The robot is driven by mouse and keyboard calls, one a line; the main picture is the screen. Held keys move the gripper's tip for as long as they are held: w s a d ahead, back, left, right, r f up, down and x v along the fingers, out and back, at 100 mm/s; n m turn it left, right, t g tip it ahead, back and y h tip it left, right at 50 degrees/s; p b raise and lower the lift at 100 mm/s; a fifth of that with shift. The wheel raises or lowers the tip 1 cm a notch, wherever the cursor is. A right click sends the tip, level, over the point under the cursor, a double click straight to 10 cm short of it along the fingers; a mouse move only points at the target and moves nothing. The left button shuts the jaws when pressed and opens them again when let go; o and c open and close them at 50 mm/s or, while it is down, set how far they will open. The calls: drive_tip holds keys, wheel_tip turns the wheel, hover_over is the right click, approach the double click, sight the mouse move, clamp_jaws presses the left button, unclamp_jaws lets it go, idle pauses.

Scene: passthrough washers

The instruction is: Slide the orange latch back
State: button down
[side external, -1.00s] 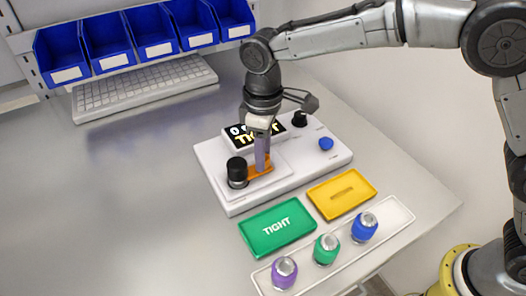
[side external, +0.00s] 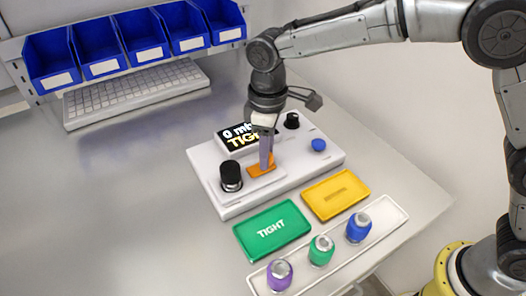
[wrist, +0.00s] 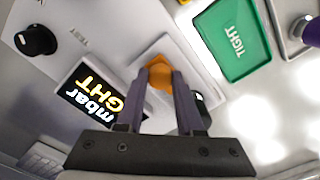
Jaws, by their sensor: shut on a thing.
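The orange latch (side external: 257,170) lies on the raised plate of the white test device (side external: 236,205), and its orange end also shows in the wrist view (wrist: 160,74). My gripper (side external: 266,166) points down at the latch. In the wrist view my gripper (wrist: 162,82) has its two purple-grey fingers shut on the latch, one on each side. A black cylinder (side external: 231,174) stands on the same plate, to the left of the latch with a gap between them. In the wrist view it is mostly hidden behind a finger.
A display (side external: 238,137) reading "TIGHT", a black knob (side external: 291,120) and a blue button (side external: 318,145) are on the device. A green tray (side external: 272,230) and a yellow tray (side external: 336,194) lie in front. A white rack (side external: 386,222) holds purple, green and blue fittings.

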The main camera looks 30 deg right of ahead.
drive_tip(key=c, duration=0.5)
unclamp_jaws()
drive_tip(key=shift+d, duration=0.15)
wheel_tip(320, 180, up, 14)
drive_tip(key=shift+f, duration=0.1)
drive_tip(key=shift+d, duration=0.1)
